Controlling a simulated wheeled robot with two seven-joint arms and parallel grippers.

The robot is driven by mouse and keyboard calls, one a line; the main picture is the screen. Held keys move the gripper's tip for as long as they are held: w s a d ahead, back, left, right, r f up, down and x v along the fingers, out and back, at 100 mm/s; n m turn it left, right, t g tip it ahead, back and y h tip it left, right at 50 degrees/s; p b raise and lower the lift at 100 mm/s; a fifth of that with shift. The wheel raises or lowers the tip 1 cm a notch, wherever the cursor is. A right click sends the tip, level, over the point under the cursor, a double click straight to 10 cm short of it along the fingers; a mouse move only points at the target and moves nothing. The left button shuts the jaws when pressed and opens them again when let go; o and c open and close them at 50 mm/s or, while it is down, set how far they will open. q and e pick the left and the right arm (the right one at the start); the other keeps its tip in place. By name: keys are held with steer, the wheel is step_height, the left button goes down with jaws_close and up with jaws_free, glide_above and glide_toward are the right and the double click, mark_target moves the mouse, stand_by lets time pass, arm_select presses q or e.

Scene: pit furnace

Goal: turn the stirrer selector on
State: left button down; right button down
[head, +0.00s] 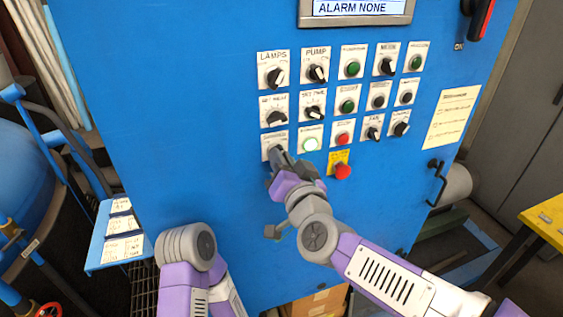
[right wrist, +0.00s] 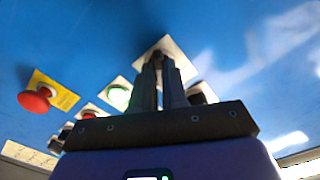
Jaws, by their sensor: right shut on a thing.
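A blue control panel (head: 200,120) carries rows of selectors and buttons on white plates. My right gripper (head: 276,153) is at the leftmost control of the bottom row and mostly hides it. The top of that control's white plate (head: 270,136) shows, but its label is too small to read. In the right wrist view the two fingers (right wrist: 160,72) are shut on the dark selector knob (right wrist: 157,56) on its white plate. The knob's exact angle is hidden by the fingers. My left gripper is not in view; only part of the left arm shows.
A lit green button (head: 310,144) sits just right of the gripped control, with a red button (head: 342,138) beyond it. A red mushroom button (head: 343,171) on a yellow plate is close to my right wrist. A door handle (head: 437,182) sticks out at the right.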

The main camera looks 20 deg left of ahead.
stand_by(0.5)
steer(key=c, duration=1.2)
jaws_free()
steer(key=shift+o, duration=0.2)
steer(key=v, duration=0.7)
steer(key=shift+s+d+p, duration=0.2)
steer(key=shift+s+p, duration=0.05)
steer(key=shift+p, duration=0.05)
